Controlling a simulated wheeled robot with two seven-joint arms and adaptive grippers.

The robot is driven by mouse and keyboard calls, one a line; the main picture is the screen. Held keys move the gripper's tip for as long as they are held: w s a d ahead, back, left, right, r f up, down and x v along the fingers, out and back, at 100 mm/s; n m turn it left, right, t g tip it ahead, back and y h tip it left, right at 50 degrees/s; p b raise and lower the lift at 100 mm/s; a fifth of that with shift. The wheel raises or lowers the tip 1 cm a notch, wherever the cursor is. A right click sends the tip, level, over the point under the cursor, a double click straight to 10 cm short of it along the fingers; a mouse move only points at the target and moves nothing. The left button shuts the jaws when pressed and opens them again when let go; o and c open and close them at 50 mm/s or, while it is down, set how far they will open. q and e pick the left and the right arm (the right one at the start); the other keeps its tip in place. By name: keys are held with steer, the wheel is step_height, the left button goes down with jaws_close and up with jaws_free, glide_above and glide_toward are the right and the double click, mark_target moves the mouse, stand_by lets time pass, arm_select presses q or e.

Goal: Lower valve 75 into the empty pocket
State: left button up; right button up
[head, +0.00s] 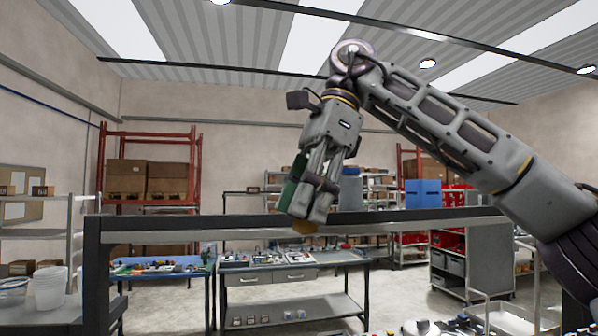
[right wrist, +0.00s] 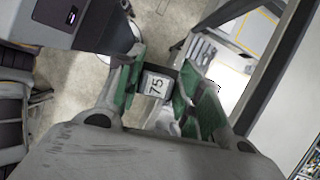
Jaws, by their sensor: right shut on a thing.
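Valve 75 is a small grey piece with a white face marked 75 (right wrist: 155,84) in the right wrist view. My right gripper (right wrist: 160,92) is shut on it, with a green-padded finger on either side. In the head view my right gripper (head: 311,208) hangs fingers down in front of a dark horizontal bar, high above the floor. A brownish-yellow round part (head: 304,227) shows just below its fingertips; I cannot tell if it belongs to the valve. The empty pocket cannot be made out in either view. My left gripper is not in view.
A dark frame with a grey-faced crossbar (head: 200,232) spans the head view behind the gripper. Small parts (head: 420,327) show at the bottom edge, cut off. Behind stand a workbench (head: 290,275), red racks with cartons (head: 126,175) and a shelf with white buckets (head: 50,287).

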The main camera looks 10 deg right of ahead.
steer(key=w+d+f+n+g+h, duration=0.1)
steer(key=w+d+f+n, duration=0.3)
steer(key=f, duration=1.6)
steer(key=w+d+f+n+g+h, duration=0.1)
steer(key=w+d+f+n, duration=0.3)
steer(key=f, duration=1.6)
steer(key=w+d+f+n+g+h, duration=0.1)
steer(key=w+d+f+n, duration=0.3)
steer(key=f, duration=1.7)
steer(key=d+n+h, duration=0.1)
steer(key=n, duration=0.2)
steer(key=shift+n, duration=0.3)
steer(key=shift+d+f, duration=0.1)
steer(key=shift+d, duration=0.15)
steer(key=shift+f+b, duration=1.5)
steer(key=shift+b, duration=0.15)
steer(key=shift+f+b, duration=0.5)
